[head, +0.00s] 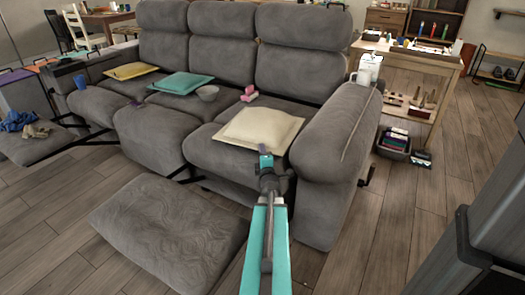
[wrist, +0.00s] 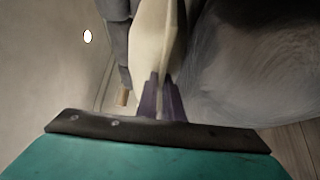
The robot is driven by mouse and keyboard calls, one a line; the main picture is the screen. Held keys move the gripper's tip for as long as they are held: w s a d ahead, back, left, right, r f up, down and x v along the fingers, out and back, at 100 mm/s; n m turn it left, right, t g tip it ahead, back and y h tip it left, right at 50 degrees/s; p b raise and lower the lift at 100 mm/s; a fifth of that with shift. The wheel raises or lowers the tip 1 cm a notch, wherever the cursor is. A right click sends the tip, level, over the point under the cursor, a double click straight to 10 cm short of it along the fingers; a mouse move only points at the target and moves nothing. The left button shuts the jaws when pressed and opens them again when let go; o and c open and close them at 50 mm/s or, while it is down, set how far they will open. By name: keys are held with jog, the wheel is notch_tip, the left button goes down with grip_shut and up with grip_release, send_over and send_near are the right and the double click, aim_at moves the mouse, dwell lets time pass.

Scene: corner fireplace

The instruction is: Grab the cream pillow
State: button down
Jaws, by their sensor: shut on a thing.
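The cream pillow (head: 258,129) lies on the right seat of the grey sofa in the head view, close to the right armrest. My gripper (head: 265,152) is at the pillow's front edge, at the end of my teal arm. In the wrist view the pillow (wrist: 155,45) stretches away from the gripper (wrist: 161,95). The purple-grey fingers are shut on its near edge. The pillow appears to rest on the seat; whether any of it is lifted I cannot tell.
The sofa's right armrest (head: 340,130) rises beside the pillow. A pink object (head: 249,94), a grey bowl (head: 208,92), a teal pillow (head: 180,83) and a yellow pillow (head: 131,70) lie to its left. A raised footrest (head: 170,228) is at front left. Floor at right is partly clear.

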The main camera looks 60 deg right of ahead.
notch_tip(320, 180, up, 9)
jog(key=p, duration=0.3)
jog(key=shift+f, duration=0.15)
dwell(0.5)
